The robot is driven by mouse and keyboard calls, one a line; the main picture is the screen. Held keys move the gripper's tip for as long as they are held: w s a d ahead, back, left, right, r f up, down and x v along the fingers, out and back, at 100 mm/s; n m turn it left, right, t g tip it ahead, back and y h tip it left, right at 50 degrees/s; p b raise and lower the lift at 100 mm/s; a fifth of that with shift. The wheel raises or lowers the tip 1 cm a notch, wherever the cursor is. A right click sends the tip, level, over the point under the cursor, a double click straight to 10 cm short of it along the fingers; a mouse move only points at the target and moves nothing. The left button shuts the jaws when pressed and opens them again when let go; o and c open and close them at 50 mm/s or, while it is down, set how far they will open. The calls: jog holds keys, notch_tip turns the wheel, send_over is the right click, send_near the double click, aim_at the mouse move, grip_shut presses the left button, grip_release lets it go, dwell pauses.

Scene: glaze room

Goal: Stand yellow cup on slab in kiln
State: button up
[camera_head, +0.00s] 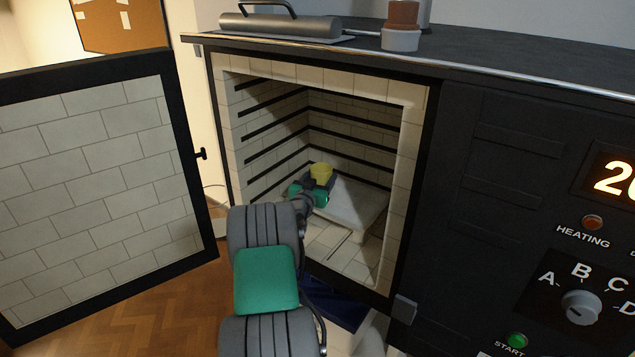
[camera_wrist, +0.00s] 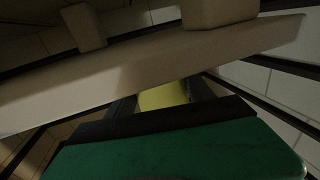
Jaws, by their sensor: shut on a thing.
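The yellow cup (camera_head: 321,172) is inside the open kiln (camera_head: 419,140), over the left part of the pale slab (camera_head: 352,208). My gripper (camera_head: 318,185) reaches in through the kiln mouth and is shut on the cup. In the wrist view the cup (camera_wrist: 163,95) shows as a small yellow patch between the dark fingers (camera_wrist: 166,100). The slab (camera_wrist: 140,70) crosses that view, with two of its supports above it in the picture, and its edge hides part of the cup. I cannot tell whether the cup's base touches the slab.
The kiln door (camera_head: 90,190) stands open at the left. Dark ledges line the kiln's inner walls. A control panel with a dial (camera_head: 581,307) is at the right. A grey cylinder with a handle (camera_head: 280,25) and a small pot (camera_head: 402,25) stand on top.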

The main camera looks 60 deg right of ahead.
jog(key=shift+f+b, duration=0.2)
jog(key=shift+b, duration=0.1)
jog(key=o, duration=1.5)
